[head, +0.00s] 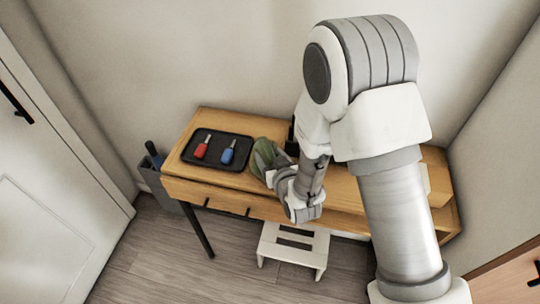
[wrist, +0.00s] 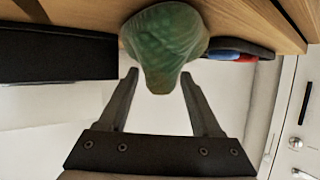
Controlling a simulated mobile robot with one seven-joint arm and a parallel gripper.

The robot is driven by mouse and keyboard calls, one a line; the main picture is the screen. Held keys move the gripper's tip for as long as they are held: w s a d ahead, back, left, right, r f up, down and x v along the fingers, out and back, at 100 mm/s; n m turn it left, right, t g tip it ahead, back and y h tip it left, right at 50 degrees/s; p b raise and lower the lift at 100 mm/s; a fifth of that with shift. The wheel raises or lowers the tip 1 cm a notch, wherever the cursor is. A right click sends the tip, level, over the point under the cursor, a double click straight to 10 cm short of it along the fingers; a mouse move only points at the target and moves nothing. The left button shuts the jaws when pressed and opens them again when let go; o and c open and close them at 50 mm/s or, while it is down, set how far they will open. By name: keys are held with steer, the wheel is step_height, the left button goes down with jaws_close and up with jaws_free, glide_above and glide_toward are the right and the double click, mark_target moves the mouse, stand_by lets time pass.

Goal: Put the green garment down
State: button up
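The green garment (head: 262,158) is a bunched heap at the wooden table's front part, right of the black tray (head: 188,156). In the wrist view the garment (wrist: 165,38) looks rounded, with a narrower end reaching between my fingers. My gripper (head: 284,178) is beside the garment in the head view, partly covering it. In the wrist view my gripper (wrist: 160,74) has its fingers spread to either side of that end, with a gap visible on the left. Whether the right finger touches it is unclear.
The wooden table (head: 232,181) stands against the wall. Its tray holds a red-handled tool (head: 201,150) and a blue-handled tool (head: 227,155). A white step stool (head: 293,253) is below in front. A grey bin (head: 160,185) stands left. My arm hides much of the table's right side.

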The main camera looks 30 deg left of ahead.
steer(key=shift+r, duration=0.15)
steer(key=p+v, duration=0.9)
steer(key=v, duration=0.3)
stand_by(0.6)
